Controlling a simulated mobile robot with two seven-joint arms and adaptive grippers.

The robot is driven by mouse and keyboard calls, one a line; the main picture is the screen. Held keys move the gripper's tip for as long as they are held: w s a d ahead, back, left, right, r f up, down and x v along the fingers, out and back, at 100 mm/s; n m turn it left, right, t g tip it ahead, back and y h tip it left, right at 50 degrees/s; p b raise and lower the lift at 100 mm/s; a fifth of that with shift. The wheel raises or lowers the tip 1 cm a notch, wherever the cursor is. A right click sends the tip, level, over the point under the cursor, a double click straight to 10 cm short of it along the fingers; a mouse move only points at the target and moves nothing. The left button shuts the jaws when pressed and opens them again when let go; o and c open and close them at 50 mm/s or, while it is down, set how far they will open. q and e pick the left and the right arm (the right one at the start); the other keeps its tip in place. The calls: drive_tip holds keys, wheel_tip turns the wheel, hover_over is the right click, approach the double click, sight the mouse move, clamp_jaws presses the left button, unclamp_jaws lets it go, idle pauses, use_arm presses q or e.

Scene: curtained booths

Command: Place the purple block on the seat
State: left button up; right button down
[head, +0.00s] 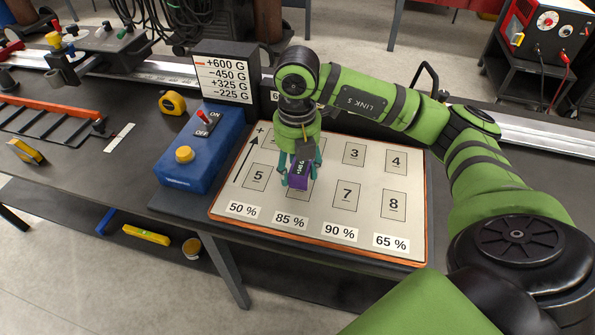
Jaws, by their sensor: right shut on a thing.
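My right gripper (300,176) points down over the pale board and is shut on the purple block (298,183), which has a dark label with white print on its top. The block is at the numbered outline between 5 and 7 and covers its number; I cannot tell whether it touches the board. The pale board (268,219) has an orange rim and numbered rectangular outlines: 3, 4, 5, 7 and 8 are readable. My arm hides part of the upper row. Nothing is labelled as a seat. My left gripper is not in view.
A blue switch box (184,173) with a yellow knob and an ON/OFF switch stands left of the board. A dark sign (223,80) listing gram values stands behind. A yellow tape measure (172,103) lies on the dark bench. Percentage labels line the board's front edge.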

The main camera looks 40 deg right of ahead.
wheel_tip(320, 180, down, 2)
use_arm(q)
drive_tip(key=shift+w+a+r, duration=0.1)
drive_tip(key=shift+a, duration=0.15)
use_arm(e)
drive_tip(key=shift+f, duration=0.15)
drive_tip(key=shift+f, duration=0.1)
drive_tip(key=shift+c, duration=2.1)
unclamp_jaws()
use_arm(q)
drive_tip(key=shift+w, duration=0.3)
